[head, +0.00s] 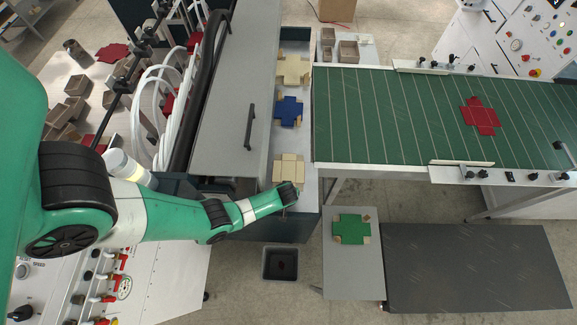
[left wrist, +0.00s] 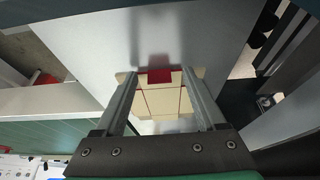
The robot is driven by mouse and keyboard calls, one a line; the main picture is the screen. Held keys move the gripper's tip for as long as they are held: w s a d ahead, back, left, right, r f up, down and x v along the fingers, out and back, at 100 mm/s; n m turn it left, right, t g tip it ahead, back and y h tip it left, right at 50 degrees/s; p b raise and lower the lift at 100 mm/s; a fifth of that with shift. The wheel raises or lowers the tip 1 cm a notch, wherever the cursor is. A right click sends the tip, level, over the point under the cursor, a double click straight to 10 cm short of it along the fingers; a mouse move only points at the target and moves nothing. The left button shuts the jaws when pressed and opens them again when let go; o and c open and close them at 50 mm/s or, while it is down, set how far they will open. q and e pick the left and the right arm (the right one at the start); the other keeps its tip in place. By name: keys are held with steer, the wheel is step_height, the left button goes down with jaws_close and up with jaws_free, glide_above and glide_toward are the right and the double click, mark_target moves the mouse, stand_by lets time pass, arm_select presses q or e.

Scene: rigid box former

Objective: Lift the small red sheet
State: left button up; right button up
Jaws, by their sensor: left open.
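A red cross-shaped sheet (head: 480,116) lies flat on the green conveyor at the right of the head view, far from my left gripper. My left gripper (head: 290,193) is over the near end of the grey bench, at a cream cross-shaped sheet (head: 287,168). In the left wrist view the fingers are open, one on each side of the cream sheet (left wrist: 163,101). A small red patch (left wrist: 157,75) shows at the cream sheet's far edge between the fingertips. I cannot tell whether it is a separate sheet. The head view hides this spot behind the gripper. My right gripper is not in view.
A blue sheet (head: 288,111) and another cream sheet (head: 293,70) lie farther along the bench. A green sheet (head: 351,229) lies on a low side table (head: 345,283). A long grey panel (head: 228,110) stands left of the bench. The conveyor (head: 380,115) borders its right.

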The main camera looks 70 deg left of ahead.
arm_select(q)
steer(key=shift+d+r, duration=0.1)
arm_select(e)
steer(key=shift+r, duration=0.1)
arm_select(q)
jaws_close()
steer(key=shift+r, duration=0.1)
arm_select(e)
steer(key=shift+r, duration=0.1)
